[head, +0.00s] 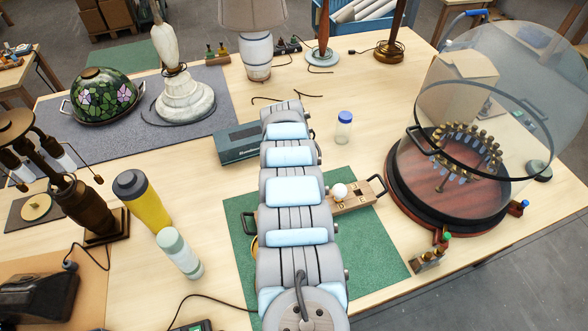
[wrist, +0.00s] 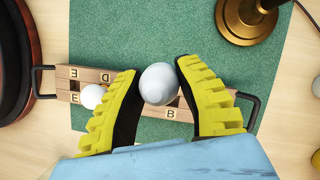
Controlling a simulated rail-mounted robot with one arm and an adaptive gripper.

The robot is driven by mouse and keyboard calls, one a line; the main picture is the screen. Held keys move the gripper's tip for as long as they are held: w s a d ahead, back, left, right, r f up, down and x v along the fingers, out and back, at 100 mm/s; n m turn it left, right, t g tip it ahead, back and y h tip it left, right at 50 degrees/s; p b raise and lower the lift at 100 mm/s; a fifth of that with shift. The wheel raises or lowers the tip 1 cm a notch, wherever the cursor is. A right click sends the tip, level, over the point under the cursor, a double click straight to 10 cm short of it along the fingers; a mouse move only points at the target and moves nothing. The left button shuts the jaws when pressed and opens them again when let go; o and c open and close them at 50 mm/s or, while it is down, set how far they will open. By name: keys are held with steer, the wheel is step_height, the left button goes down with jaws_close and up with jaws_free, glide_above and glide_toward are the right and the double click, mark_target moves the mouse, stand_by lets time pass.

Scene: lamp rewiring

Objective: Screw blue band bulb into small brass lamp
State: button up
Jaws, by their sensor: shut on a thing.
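My gripper (wrist: 158,90) is shut on a white round bulb (wrist: 158,82) in the wrist view, with a yellow finger on each side. The bulb shows over the wooden bulb rack (wrist: 91,74); I cannot tell whether it still touches the rack. No blue band shows on it from this angle. A brass lamp base (wrist: 246,22) stands on the green mat, at the top right of the wrist view, apart from my gripper. In the head view my arm hides the gripper, the held bulb and most of the lamp.
A second white bulb (wrist: 93,96) sits in the rack, also seen in the head view (head: 339,191). The rack has metal end handles and letter marks. A glass dome on a red-brown base (head: 436,203) stands right. A yellow bottle (head: 147,207) stands left. Green mat (head: 372,257) is partly bare.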

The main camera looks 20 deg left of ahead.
steer(key=d+m, duration=0.2)
steer(key=d, duration=0.1)
steer(key=w+d+m, duration=0.1)
steer(key=shift+d+r+g+y, duration=0.3)
steer(key=shift+r+g+y, duration=0.05)
steer(key=shift+g+y, duration=0.05)
steer(key=shift+d, duration=0.1)
steer(key=shift+d, duration=0.1)
steer(key=shift+d+r+m, duration=0.15)
steer(key=shift+d+m, duration=0.15)
steer(key=shift+d, duration=0.15)
steer(key=shift+s+d+m, duration=0.1)
steer(key=shift+d+m, duration=0.2)
steer(key=shift+d, duration=0.05)
stand_by(0.5)
steer(key=shift+d+m+g+y, duration=0.3)
steer(key=shift+d+m, duration=0.1)
steer(key=shift+d, duration=0.35)
